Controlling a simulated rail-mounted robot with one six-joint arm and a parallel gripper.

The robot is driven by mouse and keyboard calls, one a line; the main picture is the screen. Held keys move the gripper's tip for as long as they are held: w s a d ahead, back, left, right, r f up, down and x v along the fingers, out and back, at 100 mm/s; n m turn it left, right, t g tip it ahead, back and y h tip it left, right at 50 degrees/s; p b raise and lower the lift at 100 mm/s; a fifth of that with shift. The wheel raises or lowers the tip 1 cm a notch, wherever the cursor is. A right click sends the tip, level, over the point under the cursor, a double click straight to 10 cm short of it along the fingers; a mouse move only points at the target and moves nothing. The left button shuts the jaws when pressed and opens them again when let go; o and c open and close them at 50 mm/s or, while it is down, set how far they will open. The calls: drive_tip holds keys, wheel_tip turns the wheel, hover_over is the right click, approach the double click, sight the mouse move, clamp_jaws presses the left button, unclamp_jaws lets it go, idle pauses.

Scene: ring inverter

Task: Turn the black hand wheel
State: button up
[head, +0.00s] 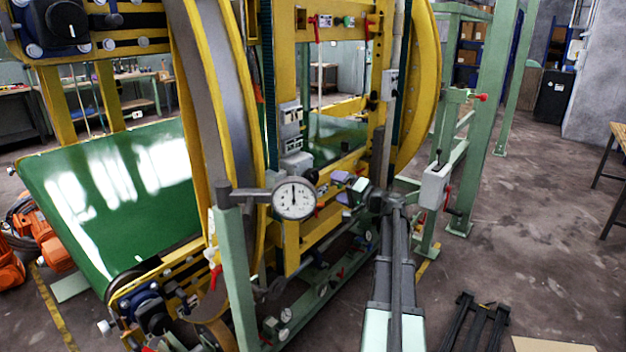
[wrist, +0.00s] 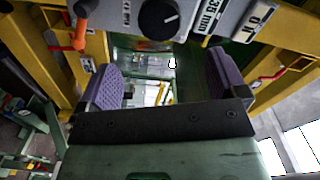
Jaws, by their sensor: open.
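A round black knob or hand wheel (wrist: 158,18) sits on a grey box in the wrist view, at the top middle, with a white mark on its rim. My gripper (wrist: 163,82) is open, with purple pads left and right and nothing between them. The knob lies above the gap in that picture, not between the pads. In the head view my gripper (head: 345,188) is near the middle, just right of the grey box, apart from it as far as I can tell.
A dial gauge (head: 294,199) on a green post (head: 238,275) stands left of my gripper. A yellow ring frame (head: 425,70) and a green conveyor belt (head: 120,190) surround the work area. A grey lever box (head: 433,187) is to the right.

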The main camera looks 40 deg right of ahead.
sight(314, 179)
drive_tip(key=shift+n, duration=0.7)
drive_tip(key=x, duration=1.1)
drive_tip(key=c, duration=0.9)
drive_tip(key=m, duration=0.5)
drive_tip(key=shift+m, duration=0.3)
drive_tip(key=shift+c, duration=0.2)
